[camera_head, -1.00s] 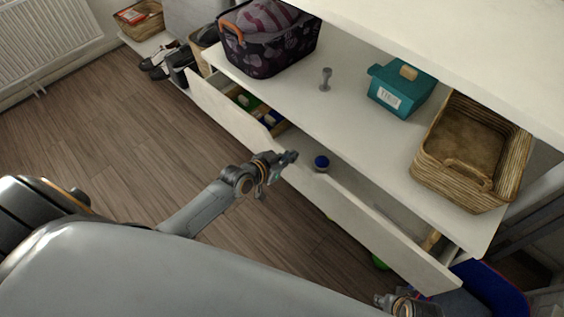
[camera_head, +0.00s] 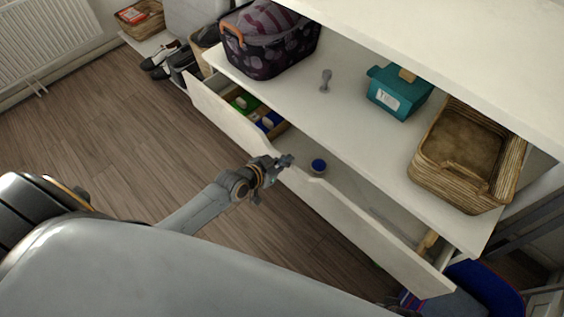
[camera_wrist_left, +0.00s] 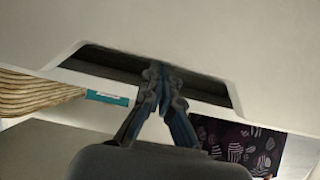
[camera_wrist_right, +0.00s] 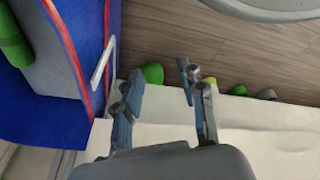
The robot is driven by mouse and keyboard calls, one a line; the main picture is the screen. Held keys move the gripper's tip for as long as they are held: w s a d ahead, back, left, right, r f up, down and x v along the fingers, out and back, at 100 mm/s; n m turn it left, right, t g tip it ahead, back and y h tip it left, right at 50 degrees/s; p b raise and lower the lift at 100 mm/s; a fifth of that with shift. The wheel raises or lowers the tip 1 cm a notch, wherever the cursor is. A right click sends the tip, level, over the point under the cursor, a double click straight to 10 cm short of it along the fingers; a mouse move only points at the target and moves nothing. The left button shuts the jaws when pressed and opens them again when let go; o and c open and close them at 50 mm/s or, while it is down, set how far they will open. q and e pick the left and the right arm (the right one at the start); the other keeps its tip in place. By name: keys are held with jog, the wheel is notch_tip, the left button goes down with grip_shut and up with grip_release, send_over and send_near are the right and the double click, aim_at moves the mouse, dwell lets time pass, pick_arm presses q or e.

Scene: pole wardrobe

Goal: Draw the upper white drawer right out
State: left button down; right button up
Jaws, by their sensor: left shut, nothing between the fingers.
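The upper white drawer (camera_head: 345,208) is partly out below the white shelf, its front running from the left to the lower right. A cut-out handle notch sits in the middle of its top edge. My left gripper (camera_head: 285,160) is at this notch; its fingers are together with nothing held. In the left wrist view the fingertips (camera_wrist_left: 160,78) overlap the dark notch in the drawer front (camera_wrist_left: 200,40). Whether they touch the rim I cannot tell. My right gripper shows in the right wrist view (camera_wrist_right: 160,80), fingers apart and empty, over a white surface.
The drawer holds a box with green and blue items (camera_head: 262,118) and a blue-topped jar (camera_head: 318,167). On the shelf are a dark patterned basket (camera_head: 270,50), a teal box (camera_head: 398,90) and a wicker basket (camera_head: 468,155). Wooden floor (camera_head: 110,130) is clear at left.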

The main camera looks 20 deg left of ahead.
pick_arm(q)
jog(key=p+v, duration=0.4)
jog(key=v, duration=0.2)
jog(key=shift+w+d+r, duration=0.1)
jog(key=shift+r, duration=0.05)
pick_arm(e)
jog(key=s+d+f+g, duration=0.1)
jog(key=s+f, duration=0.9)
jog(key=s, duration=0.1)
jog(key=shift+d, duration=0.4)
pick_arm(q)
jog(key=shift+r+p, duration=0.1)
jog(key=shift+p, duration=0.2)
pick_arm(e)
jog(key=shift+r, duration=0.15)
